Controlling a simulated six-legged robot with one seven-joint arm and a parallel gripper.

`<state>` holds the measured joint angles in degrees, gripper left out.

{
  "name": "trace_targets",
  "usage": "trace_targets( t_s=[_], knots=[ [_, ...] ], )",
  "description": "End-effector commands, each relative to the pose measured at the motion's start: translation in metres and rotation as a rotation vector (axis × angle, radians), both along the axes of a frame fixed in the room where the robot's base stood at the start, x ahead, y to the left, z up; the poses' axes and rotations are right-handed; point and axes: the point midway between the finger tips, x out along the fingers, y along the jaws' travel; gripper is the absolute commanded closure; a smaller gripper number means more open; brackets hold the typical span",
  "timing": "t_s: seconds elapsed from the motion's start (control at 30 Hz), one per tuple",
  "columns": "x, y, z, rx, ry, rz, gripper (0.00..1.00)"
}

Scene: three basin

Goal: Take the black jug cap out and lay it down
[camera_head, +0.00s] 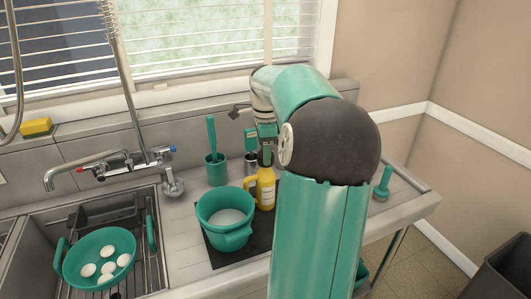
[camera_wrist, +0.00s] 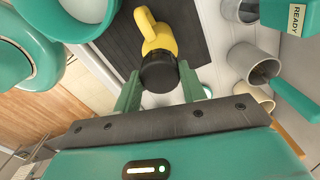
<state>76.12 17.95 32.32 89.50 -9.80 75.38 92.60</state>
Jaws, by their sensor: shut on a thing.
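A yellow jug (camera_head: 264,190) with a white label stands upright on the dark mat (camera_head: 247,250), just right of the teal pot. Its black cap (camera_wrist: 158,71) shows in the wrist view at the top of the jug (camera_wrist: 157,38), between my two teal fingers. My gripper (camera_head: 266,146) is above the jug and points down. In the wrist view my gripper (camera_wrist: 160,78) is shut on the black cap. I cannot tell whether the cap is still seated or slightly lifted. My arm hides the counter behind and to the right.
A teal pot (camera_head: 225,208) stands left of the jug. Teal utensil holders (camera_head: 216,170) stand behind. A sink at left holds a teal colander (camera_head: 80,263) with several white round things. A teal-handled tool (camera_head: 382,184) stands at the counter's right end. Some counter (camera_head: 185,240) left of the mat is clear.

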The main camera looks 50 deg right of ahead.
Motion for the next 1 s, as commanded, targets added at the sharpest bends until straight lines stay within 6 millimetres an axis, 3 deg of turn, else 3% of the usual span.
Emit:
trace_targets(
  t_s=[1.0],
  knots=[
    [0.0, 0.0, 0.02, 0.0, 0.0, 0.001, 0.86]
  ],
)
